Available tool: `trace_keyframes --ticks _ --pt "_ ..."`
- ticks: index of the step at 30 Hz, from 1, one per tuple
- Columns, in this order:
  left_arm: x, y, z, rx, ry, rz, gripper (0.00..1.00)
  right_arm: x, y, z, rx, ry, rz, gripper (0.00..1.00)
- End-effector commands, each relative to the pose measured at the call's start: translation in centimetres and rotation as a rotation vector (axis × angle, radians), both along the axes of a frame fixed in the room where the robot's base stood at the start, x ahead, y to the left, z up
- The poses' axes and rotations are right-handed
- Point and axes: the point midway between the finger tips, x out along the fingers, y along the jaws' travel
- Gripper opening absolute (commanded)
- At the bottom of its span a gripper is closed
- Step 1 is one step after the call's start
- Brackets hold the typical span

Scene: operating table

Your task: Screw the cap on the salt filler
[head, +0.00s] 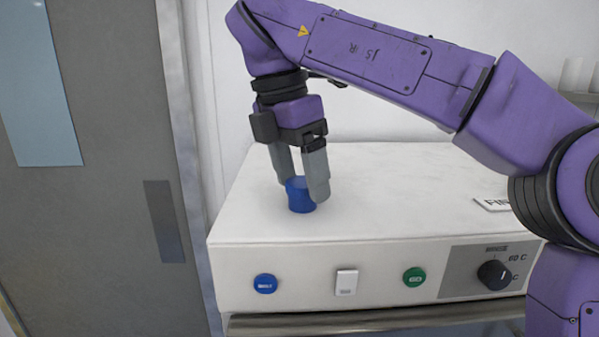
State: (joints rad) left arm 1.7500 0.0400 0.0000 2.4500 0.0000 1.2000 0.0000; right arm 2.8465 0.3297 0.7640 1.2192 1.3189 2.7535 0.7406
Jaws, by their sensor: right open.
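A blue cap (299,196) sits on the white top of a machine (400,180), near its front left. My right gripper (305,190) points down at the cap, with its two grey fingers on either side of it. The fingers are open, and the right finger covers part of the cap's edge. I cannot tell whether either finger touches it. The salt filler is not in view. My left gripper is not in view.
The machine's front panel has a blue button (265,283), a white switch (346,282), a green button (414,278) and a black dial (495,274). A small sign (492,204) lies at the right. A grey door (90,170) stands at the left. The machine's top is mostly clear.

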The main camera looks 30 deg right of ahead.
Motion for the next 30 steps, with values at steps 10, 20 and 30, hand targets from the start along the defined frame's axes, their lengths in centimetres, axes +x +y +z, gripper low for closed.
trace_keyframes --ticks 10,20,30 --pt "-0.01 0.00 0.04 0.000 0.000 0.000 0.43 -0.09 0.01 0.01 0.000 0.000 0.279 0.73" --pt "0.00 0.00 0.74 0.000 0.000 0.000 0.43 -0.22 -0.14 0.14 0.003 0.000 0.828 0.73" --pt "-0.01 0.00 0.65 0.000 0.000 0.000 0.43 -0.19 -0.09 0.01 0.001 0.000 0.877 0.38"
